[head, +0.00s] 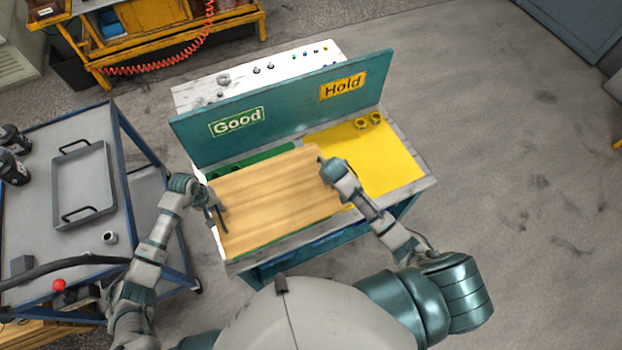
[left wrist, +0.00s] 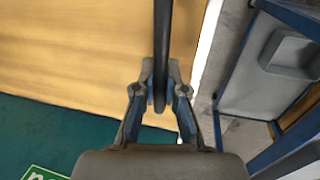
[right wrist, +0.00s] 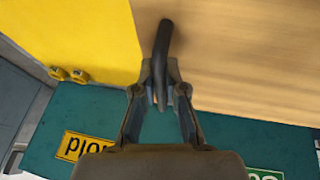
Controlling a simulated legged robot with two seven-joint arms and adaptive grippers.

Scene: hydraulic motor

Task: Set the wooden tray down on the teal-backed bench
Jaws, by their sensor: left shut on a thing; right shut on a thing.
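The wooden tray (head: 275,200) is a light wood board over the left, green half of the teal-backed bench (head: 285,108), tilted slightly in the picture. Whether it touches the bench top or hangs just above it I cannot tell. My left gripper (head: 213,205) is shut on the dark handle at the tray's left end; the left wrist view shows this handle (left wrist: 163,40) between the fingers (left wrist: 160,92). My right gripper (head: 324,168) is shut on the handle at the right end, and the right wrist view shows that handle (right wrist: 163,45) between the fingers (right wrist: 160,92). The tray covers most of the green area (head: 255,160).
The yellow area (head: 385,165) right of the tray holds small brass-coloured rings (head: 368,121) near the panel. The panel carries "Good" (head: 237,122) and "Hold" (head: 343,86) signs. A blue-framed cart (head: 125,215) with a grey tray (head: 83,185) stands close on the left.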

